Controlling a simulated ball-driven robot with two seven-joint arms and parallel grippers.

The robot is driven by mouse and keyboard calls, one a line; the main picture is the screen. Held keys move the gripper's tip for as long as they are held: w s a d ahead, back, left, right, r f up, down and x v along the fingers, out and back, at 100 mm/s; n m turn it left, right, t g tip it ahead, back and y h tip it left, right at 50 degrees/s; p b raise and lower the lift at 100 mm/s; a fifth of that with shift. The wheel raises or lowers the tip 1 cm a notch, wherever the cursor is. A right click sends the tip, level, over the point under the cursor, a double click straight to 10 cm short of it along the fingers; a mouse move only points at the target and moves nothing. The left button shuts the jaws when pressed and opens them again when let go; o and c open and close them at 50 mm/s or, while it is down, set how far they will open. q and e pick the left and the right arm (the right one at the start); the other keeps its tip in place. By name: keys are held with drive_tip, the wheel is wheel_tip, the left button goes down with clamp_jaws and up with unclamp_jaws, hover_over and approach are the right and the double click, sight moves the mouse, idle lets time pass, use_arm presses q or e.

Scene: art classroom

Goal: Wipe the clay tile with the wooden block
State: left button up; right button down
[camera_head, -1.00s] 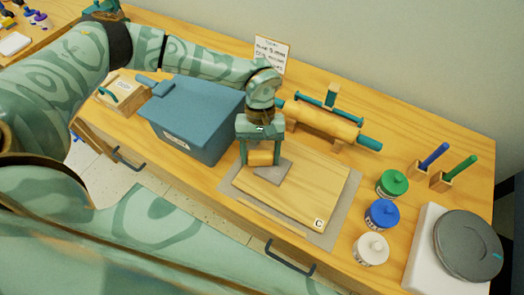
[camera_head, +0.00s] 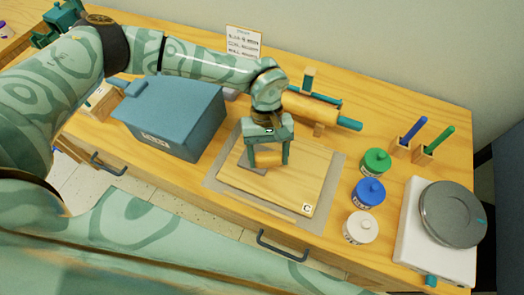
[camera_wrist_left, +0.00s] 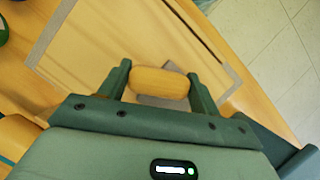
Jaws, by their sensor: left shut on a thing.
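The wooden block (camera_head: 268,158) is a small tan block held between the fingers of my left gripper (camera_head: 270,162). In the left wrist view the block (camera_wrist_left: 158,82) sits crosswise between both fingertips (camera_wrist_left: 160,85). The clay tile (camera_head: 251,170) is a flat grey square on the wooden board (camera_head: 300,176). The block is over the right part of the tile; whether it touches is hard to tell. The gripper hides part of the tile. My right gripper is not in view.
A blue-grey lidded box (camera_head: 175,115) stands left of the board. A rolling pin (camera_head: 315,108) on a stand is behind. Green (camera_head: 376,161), blue (camera_head: 368,192) and white (camera_head: 360,227) jars and a turntable (camera_head: 453,214) stand right. The board's right side is clear.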

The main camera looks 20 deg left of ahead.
use_arm(q)
drive_tip(key=shift+r+p, duration=1.8)
drive_tip(key=shift+r, duration=1.25)
drive_tip(key=shift+r+p, duration=0.9)
drive_tip(key=shift+r, duration=0.65)
drive_tip(key=shift+f, duration=0.1)
